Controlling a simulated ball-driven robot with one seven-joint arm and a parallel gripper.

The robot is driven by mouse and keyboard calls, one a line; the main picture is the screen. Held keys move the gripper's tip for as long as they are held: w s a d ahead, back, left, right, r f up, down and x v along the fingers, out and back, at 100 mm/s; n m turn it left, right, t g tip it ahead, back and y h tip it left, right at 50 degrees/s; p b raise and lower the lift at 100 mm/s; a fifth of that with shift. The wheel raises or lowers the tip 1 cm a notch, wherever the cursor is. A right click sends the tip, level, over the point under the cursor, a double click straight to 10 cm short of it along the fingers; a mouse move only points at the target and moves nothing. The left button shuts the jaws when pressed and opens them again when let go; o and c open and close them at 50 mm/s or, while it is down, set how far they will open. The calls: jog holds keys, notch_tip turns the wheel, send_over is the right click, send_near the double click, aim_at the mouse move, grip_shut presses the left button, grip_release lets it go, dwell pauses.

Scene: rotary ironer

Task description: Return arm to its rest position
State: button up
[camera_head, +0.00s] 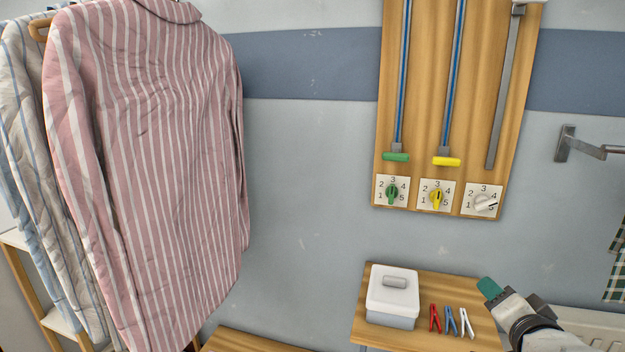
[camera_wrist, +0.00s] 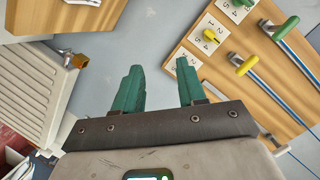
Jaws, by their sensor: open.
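My gripper (camera_head: 489,288) shows at the lower right of the head view, beside the small wooden shelf and apart from the wall. In the wrist view my gripper (camera_wrist: 158,85) has its two green fingers spread, with nothing between them. Part of my arm runs out of the bottom right of the head view. The fingers touch nothing that I can see.
A wooden panel (camera_head: 434,75) with sliders and dials hangs on the wall above. The shelf (camera_head: 375,335) holds a white lidded box (camera_head: 393,295) and several coloured clothespins (camera_head: 450,320). Striped shirts (camera_head: 150,150) hang at left. A radiator (camera_wrist: 28,85) shows in the wrist view.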

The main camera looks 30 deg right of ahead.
jog(key=s+a+f+n+g+y+p, duration=0.1)
jog(key=a+f+n+g+y+p, duration=0.25)
jog(key=a+f+n+y, duration=0.8)
jog(key=s+a+f+n+g+h, duration=0.1)
jog(key=s+a+f+n+g, duration=0.5)
jog(key=s+a+f, duration=0.5)
notch_tip(320, 180, down, 2)
jog(key=a, duration=0.2)
jog(key=shift+s+a+g+h+p, duration=0.15)
jog(key=shift+a+g+h+p, duration=0.15)
jog(key=shift+g+h, duration=0.05)
